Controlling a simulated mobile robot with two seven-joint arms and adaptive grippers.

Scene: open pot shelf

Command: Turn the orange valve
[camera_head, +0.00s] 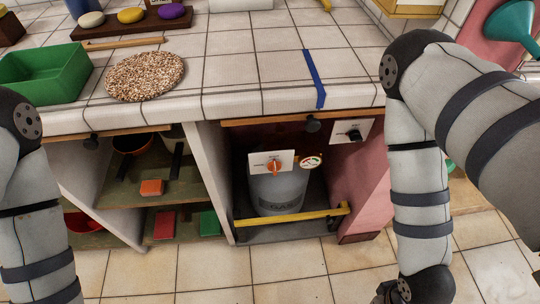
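The orange valve (274,166) is a small knob on a white plate, in front of a grey gas cylinder (278,192) inside the open cabinet under the counter. A round gauge (311,162) sits just right of the valve. My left arm comes in at the left edge, and its gripper is out of the frame. My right arm hangs down on the right, well to the right of the valve; its gripper is cut off by the bottom edge. Nothing of mine touches the valve.
A yellow bar (292,214) crosses low in front of the cylinder. The pink side wall (363,180) and a black switch (353,134) are to the right. Left shelves (131,204) hold pans and coloured blocks. The counter (240,62) overhangs above. The floor (290,270) in front is clear.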

